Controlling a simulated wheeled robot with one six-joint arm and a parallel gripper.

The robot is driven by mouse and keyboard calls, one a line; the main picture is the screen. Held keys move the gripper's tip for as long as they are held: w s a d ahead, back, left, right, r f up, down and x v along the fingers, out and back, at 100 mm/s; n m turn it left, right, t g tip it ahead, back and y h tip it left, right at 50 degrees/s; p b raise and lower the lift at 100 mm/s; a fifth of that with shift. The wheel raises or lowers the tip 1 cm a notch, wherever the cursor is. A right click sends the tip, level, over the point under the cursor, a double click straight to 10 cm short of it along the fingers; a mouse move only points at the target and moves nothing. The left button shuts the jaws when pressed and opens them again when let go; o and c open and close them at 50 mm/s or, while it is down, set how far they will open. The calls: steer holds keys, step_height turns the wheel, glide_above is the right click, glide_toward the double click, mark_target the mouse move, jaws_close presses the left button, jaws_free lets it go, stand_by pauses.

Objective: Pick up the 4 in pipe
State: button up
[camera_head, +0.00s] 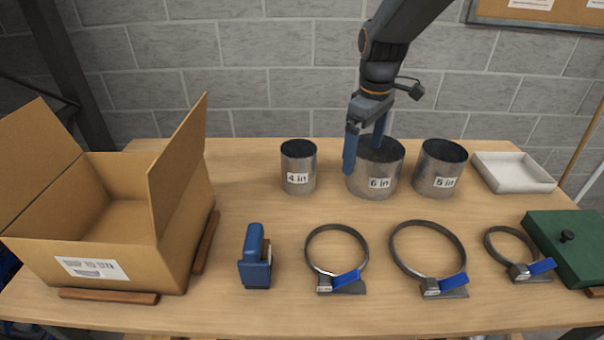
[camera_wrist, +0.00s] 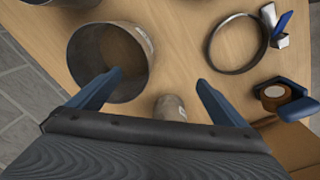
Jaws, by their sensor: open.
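The 4 in pipe (camera_head: 298,168) is a grey metal cylinder labelled "4 in", upright on the table left of the 6 in pipe (camera_head: 374,170). My gripper (camera_head: 364,157) is open and empty, to the right of the 4 in pipe, with its fingers in front of and above the 6 in pipe. In the wrist view, the 4 in pipe (camera_wrist: 170,107) shows small between the fingers of my gripper (camera_wrist: 160,78), its lower part hidden by the gripper body. The left finger overlaps the wide mouth of the 6 in pipe (camera_wrist: 142,45) there.
The 5 in pipe (camera_head: 440,168) stands right of the 6 in pipe. A white tray (camera_head: 513,172) is at the back right. Several ring clamps (camera_head: 336,258), a blue tape dispenser (camera_head: 255,258) and a green box (camera_head: 570,248) lie in front. An open cardboard box (camera_head: 110,230) is at left.

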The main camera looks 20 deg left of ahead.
mark_target(299, 169)
steer(key=w+a+f+n+b, duration=0.1)
steer(key=a+n, duration=0.1)
steer(key=a, duration=0.3)
steer(key=w+a+f+n, duration=0.1)
steer(key=a+n, duration=0.1)
steer(key=a, duration=0.4)
steer(key=a+f+n+b, duration=0.1)
steer(key=a+f+n, duration=0.1)
steer(key=a, duration=0.3)
steer(key=shift+w+a+n+g+b, duration=0.15)
steer(key=shift+w+n+g+b, duration=0.15)
steer(key=shift+w+n+g, duration=0.15)
steer(key=shift+s+a+f, duration=0.1)
steer(key=shift+a+f, duration=0.1)
steer(key=shift+f, duration=0.4)
steer(key=shift+a+f+p, duration=0.2)
steer(key=shift+f+p, duration=1.4)
steer(key=shift+f, duration=1.7)
steer(key=c, duration=1.2)
